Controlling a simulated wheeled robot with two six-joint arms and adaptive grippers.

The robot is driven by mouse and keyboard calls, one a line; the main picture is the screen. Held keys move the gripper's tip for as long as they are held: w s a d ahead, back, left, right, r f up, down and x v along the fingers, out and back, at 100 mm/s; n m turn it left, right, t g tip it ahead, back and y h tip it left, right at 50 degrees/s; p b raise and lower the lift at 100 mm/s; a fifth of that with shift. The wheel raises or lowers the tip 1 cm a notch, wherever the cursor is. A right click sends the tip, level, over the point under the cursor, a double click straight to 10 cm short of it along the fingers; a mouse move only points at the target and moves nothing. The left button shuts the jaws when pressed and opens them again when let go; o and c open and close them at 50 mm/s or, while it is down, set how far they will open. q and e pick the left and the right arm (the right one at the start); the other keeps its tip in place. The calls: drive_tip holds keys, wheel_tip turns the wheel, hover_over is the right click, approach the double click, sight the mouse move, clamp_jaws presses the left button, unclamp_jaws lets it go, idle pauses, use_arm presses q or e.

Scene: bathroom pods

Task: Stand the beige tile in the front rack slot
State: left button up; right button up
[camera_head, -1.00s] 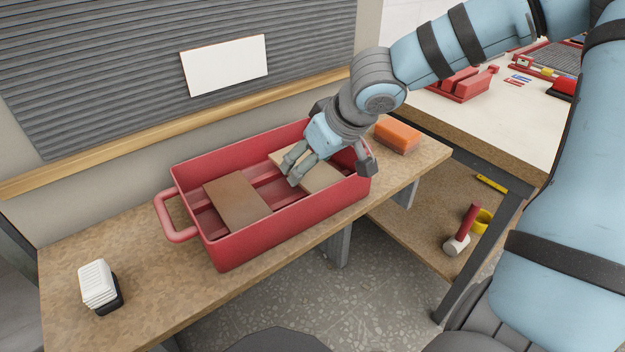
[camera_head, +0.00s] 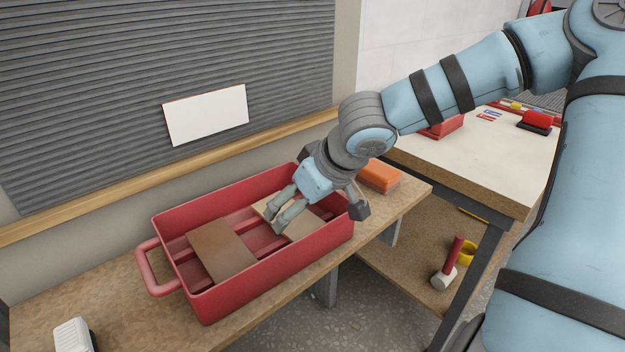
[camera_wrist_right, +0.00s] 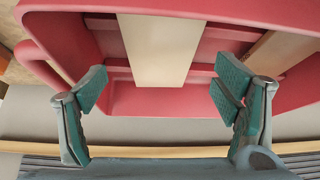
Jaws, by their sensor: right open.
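The beige tile (camera_head: 300,224) lies in the right part of a red crate (camera_head: 262,272), partly hidden by my right gripper (camera_head: 285,217) in the head view. In the right wrist view the tile (camera_wrist_right: 160,48) shows as a pale strip between the spread fingers of my right gripper (camera_wrist_right: 163,90). The fingers are open and hold nothing. They are just above the tile or beside its edges; I cannot tell if they touch it. A red holder (camera_head: 443,127) on the white-topped table may be the rack; my arm partly hides it and its slots are not clear. My left gripper is not in view.
A brown tile (camera_head: 221,250) lies in the crate's left part. The crate handle (camera_head: 158,273) sticks out left. An orange sponge-like block (camera_head: 380,176) is right of the crate. A mallet (camera_head: 447,266) and yellow roll are on the lower shelf. A white brush-like item (camera_head: 72,335) is front left.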

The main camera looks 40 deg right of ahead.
use_arm(q)
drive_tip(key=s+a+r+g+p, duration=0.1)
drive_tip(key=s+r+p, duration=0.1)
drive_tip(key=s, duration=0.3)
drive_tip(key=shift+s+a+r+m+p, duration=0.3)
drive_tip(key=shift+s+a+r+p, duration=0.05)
drive_tip(key=shift+p, duration=0.3)
use_arm(e)
drive_tip(key=v, duration=0.8)
drive_tip(key=shift+s+r, duration=0.15)
drive_tip(key=shift+r, duration=0.15)
